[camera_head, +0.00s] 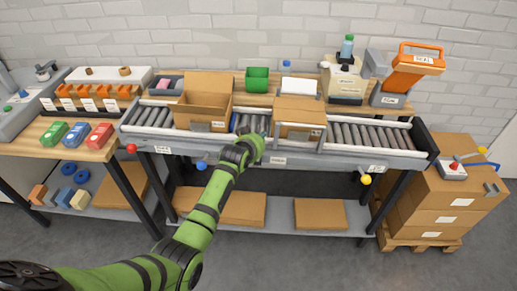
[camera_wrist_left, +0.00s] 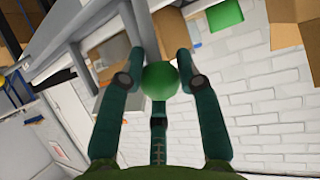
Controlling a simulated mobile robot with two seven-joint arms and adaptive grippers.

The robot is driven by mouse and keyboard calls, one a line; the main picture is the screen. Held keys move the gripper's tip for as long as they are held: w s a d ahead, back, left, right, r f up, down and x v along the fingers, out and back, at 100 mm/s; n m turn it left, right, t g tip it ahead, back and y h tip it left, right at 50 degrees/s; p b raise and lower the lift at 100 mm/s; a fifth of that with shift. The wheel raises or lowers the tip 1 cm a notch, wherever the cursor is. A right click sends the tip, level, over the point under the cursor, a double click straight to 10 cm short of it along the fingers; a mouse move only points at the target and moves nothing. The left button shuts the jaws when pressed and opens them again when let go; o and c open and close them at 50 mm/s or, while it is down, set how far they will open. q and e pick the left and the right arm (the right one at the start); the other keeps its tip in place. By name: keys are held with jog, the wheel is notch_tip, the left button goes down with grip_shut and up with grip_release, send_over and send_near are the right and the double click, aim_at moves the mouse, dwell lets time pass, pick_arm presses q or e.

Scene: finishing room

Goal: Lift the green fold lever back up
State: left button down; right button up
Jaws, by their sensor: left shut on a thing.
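The green ball knob of the fold lever (camera_wrist_left: 160,80) sits between the fingers of my left gripper (camera_wrist_left: 160,62) in the left wrist view. The fingers are closed on it from both sides. In the head view my left gripper (camera_head: 255,147) is at the front rail of the roller conveyor (camera_head: 385,158), below the gap between two cardboard boxes. The gripper hides the knob and most of the lever there, so the lever's angle is hard to tell. My right gripper is out of view.
An open cardboard box (camera_head: 203,102) and a box in a metal frame (camera_head: 298,118) stand on the conveyor. Red (camera_head: 131,148), blue (camera_head: 201,165) and yellow (camera_head: 366,179) knobs stick out along the front. Stacked cartons (camera_head: 437,205) stand at right. The floor in front is clear.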

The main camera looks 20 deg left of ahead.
pick_arm(q)
jog(key=shift+w+a+r, duration=0.15)
jog(key=shift+w+r, duration=0.05)
jog(key=shift+w, duration=0.25)
jog(key=shift+w+a+r, duration=0.1)
jog(key=shift+w+r, duration=0.1)
jog(key=shift+w, duration=0.25)
jog(key=shift+r, duration=0.15)
jog(key=c, duration=0.9)
grip_release()
jog(key=shift+o, duration=0.2)
jog(key=shift+f, duration=0.3)
jog(key=shift+s+r, duration=0.25)
jog(key=shift+s, duration=0.25)
jog(key=v, duration=1)
jog(key=shift+s+r, duration=0.3)
jog(key=shift+s, duration=0.05)
